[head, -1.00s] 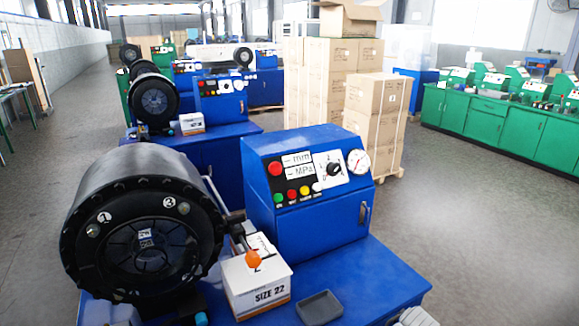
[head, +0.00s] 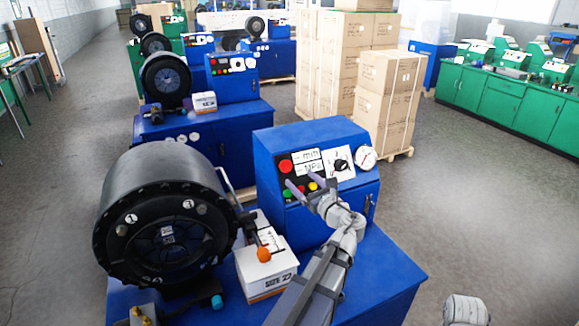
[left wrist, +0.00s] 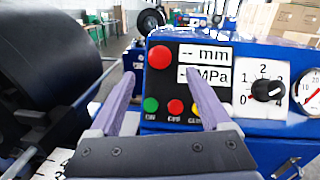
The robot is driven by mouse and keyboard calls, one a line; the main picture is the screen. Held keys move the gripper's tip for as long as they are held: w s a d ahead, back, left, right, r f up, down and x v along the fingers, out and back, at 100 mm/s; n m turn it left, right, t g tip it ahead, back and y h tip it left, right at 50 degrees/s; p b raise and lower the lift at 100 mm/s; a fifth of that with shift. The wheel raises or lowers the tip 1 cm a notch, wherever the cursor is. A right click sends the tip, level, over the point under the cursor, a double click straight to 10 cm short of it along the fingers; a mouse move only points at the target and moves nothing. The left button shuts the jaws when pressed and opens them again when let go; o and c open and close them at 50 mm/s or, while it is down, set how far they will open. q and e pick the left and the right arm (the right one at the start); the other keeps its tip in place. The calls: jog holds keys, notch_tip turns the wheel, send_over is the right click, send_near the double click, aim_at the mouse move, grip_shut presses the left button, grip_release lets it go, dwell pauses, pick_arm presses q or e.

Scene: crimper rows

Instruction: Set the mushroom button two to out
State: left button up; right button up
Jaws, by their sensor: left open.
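The nearest blue crimper has a control panel with a large red mushroom button (head: 285,165) at its upper left. The button also shows in the left wrist view (left wrist: 159,57), unobstructed, between and beyond my finger tips. I cannot tell whether it is in or out. My left gripper (head: 304,184) is open and empty in front of the panel, its fingers pointing at it just below the button. In the left wrist view my two fingers (left wrist: 158,76) reach up either side of the button, apparently short of it.
Small green, red and yellow buttons sit below the mushroom button, with a rotary knob (left wrist: 266,90) and gauge (head: 365,157) to its right. A "SIZE 22" box (head: 266,268), an orange-tipped lever (head: 264,254) and the black crimping head (head: 160,220) stand left of my arm.

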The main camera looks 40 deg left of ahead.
aim_at(287, 167)
pick_arm(q)
jog(key=shift+x, duration=3.9)
grip_shut()
